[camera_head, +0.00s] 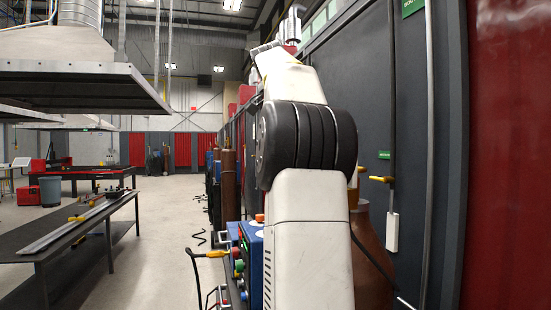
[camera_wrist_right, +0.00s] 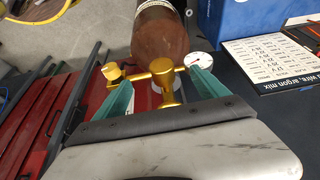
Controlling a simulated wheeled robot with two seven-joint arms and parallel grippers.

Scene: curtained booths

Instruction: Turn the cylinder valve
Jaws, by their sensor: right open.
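The brown gas cylinder (camera_wrist_right: 160,38) is at the top middle of the right wrist view. Its brass valve (camera_wrist_right: 162,72) has a knob on the left, a round white gauge (camera_wrist_right: 199,62) on the right and a brass stem towards me. My right gripper (camera_wrist_right: 165,80) is open, its two teal fingers apart on either side of the brass valve; I cannot tell whether they touch it. In the head view a brown cylinder (camera_head: 372,245) stands partly hidden behind my right arm, and the right gripper cannot be made out there. My left gripper is not in view.
A blue machine (camera_head: 251,262) with knobs and cables stands by my arm. A dark table (camera_head: 95,235) holding a long metal bar is at left. Grey wall panels (camera_head: 360,90) and a red curtain (camera_head: 505,150) line the right. Concrete floor is open at centre left.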

